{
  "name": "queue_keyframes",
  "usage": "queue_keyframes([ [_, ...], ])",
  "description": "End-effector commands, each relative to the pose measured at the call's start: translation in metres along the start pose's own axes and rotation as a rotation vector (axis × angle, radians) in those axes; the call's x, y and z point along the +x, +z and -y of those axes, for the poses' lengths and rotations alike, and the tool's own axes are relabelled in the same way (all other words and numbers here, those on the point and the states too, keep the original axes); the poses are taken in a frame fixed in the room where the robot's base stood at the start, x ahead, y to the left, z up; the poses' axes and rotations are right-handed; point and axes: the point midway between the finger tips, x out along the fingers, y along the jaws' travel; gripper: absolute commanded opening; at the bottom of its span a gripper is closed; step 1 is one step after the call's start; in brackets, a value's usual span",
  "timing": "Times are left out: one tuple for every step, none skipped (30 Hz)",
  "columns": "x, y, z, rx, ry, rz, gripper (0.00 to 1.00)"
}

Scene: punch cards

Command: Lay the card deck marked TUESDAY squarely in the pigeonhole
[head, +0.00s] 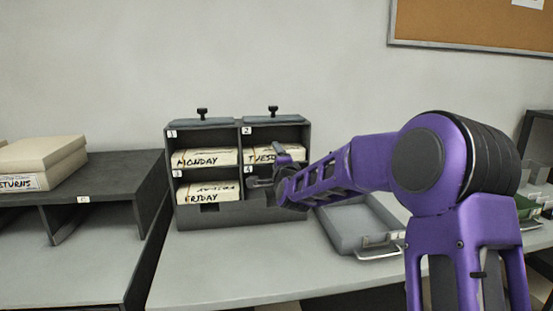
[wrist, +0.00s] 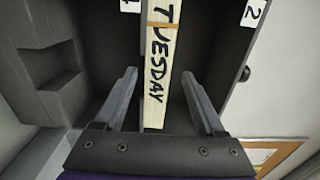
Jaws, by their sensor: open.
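The TUESDAY card deck (head: 259,155) lies in pigeonhole 2, the upper right opening of the dark cabinet (head: 235,216). Its lettered front face (wrist: 159,62) runs down the middle of the wrist view, which is turned on its side. My gripper (head: 262,169) is in front of the cabinet's right column and partly covers the lettering. Its open fingers (wrist: 160,74) show one on each side of the deck, with gaps on both sides. Nothing is held. Pigeonhole 4 is largely hidden behind my gripper and arm.
The MONDAY deck (head: 205,158) is in pigeonhole 1 and the FRIDAY deck (head: 208,192) in pigeonhole 3. A grey tray (head: 352,243) with a handle stands right of the cabinet. The front table is clear.

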Motion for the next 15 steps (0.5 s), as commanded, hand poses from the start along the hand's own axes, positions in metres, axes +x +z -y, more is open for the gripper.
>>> queue_keyframes([
  [0.0, 0.0, -0.002, 0.0, 0.003, 0.0, 0.72],
  [-0.001, 0.0, -0.001, 0.0, 0.002, 0.0, 0.72],
  [-0.002, 0.0, -0.001, 0.0, 0.002, 0.0, 0.72],
  [-0.004, 0.0, -0.001, 0.0, 0.002, 0.0, 0.72],
  [-0.006, 0.0, -0.001, -0.001, 0.002, 0.0, 0.72],
  [-0.01, -0.001, -0.001, -0.001, 0.002, -0.001, 0.72],
  [-0.013, -0.001, 0.0, -0.002, 0.001, -0.001, 0.72],
  [-0.018, -0.001, 0.0, -0.002, 0.001, -0.001, 0.72],
  [-0.024, 0.0, 0.0, -0.002, 0.001, 0.0, 0.72],
  [-0.03, 0.0, 0.001, -0.002, 0.001, 0.0, 0.72],
  [-0.036, 0.0, 0.0, -0.003, 0.001, 0.0, 0.72],
  [-0.045, 0.0, 0.001, -0.004, -0.001, 0.0, 0.72],
  [-0.051, 0.0, 0.001, -0.003, 0.0, 0.0, 0.72],
  [-0.058, 0.0, 0.001, -0.003, 0.0, 0.0, 0.72],
  [-0.067, 0.0, 0.001, -0.004, -0.001, 0.0, 0.72],
])
